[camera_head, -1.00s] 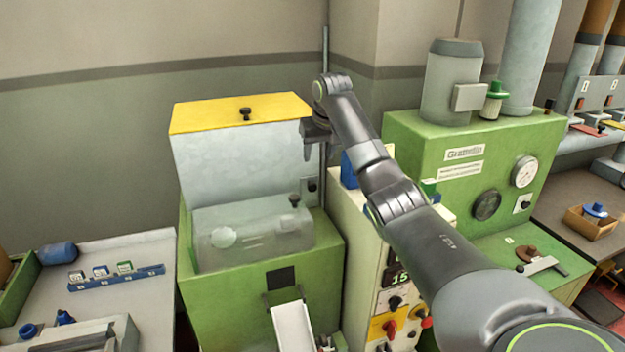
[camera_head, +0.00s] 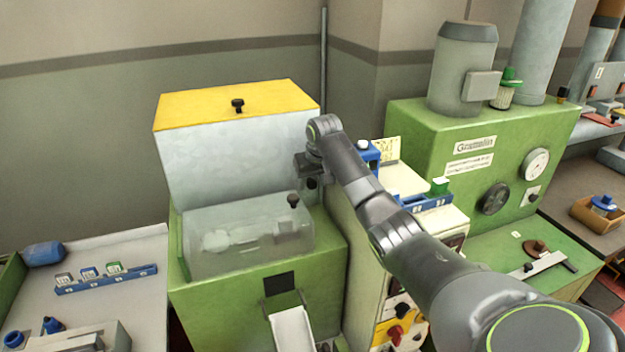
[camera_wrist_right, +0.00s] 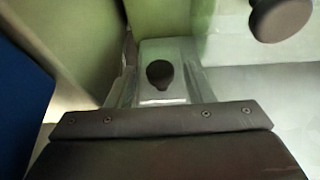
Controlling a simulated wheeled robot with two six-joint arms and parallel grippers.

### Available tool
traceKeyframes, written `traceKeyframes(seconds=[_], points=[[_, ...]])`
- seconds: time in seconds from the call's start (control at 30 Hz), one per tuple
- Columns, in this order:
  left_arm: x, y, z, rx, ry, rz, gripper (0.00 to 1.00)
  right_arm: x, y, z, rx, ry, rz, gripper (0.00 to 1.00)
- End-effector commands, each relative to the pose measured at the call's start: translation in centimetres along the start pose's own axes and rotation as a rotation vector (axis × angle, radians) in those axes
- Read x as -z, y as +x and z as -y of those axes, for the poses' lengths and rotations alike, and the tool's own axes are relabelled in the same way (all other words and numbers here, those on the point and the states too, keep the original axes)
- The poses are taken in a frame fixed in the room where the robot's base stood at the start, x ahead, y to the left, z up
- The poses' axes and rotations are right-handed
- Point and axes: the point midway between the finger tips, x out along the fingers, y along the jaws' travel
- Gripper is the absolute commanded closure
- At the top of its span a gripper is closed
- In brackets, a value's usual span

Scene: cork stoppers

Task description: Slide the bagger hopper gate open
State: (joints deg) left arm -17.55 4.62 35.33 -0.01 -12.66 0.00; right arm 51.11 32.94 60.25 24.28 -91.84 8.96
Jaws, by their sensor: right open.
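The bagger hopper is a pale grey box (camera_head: 235,150) with a yellow lid (camera_head: 235,103) on a green base (camera_head: 235,285). On its right side is a small gate plate with a black knob (camera_head: 312,183), mostly covered by my gripper in the head view. The right wrist view shows the gate plate (camera_wrist_right: 160,48) and its upright black knob (camera_wrist_right: 160,74) just ahead of my gripper. My right gripper (camera_head: 306,172) is open and empty, close by the knob; contact cannot be told. My left gripper is not in view.
A clear cover (camera_head: 245,235) with a black knob (camera_head: 293,200) fronts the hopper; a similar dark knob shows in the wrist view (camera_wrist_right: 280,17). A cream cabinet (camera_head: 362,275) and a blue rack (camera_head: 425,203) stand close on the right. A grey table (camera_head: 110,255) lies left.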

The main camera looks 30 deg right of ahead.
Motion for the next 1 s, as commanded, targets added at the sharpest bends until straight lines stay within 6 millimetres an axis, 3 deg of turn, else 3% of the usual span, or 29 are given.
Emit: traceKeyframes(seconds=[0.07, 0.4, 0.6, 0.83, 1.0], points=[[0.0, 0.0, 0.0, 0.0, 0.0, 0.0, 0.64, 0.0, 0.0, 0.0, 0.0, 0.0, 0.0, 0.54], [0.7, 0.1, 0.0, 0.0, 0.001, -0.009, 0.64, 0.0, 0.0, 0.0, 0.0, 0.0, 0.0, 0.98], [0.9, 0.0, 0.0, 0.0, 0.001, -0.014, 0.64, 0.1, -0.2, 0.0, 0.0, 0.0, -0.002, 1.0], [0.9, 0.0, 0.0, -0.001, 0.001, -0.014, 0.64, 1.8, -4.0, -0.1, -0.001, 0.0, -0.008, 1.0], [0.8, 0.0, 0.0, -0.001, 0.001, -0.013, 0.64, 2.3, -5.2, 0.0, -0.001, 0.0, -0.006, 1.0]])
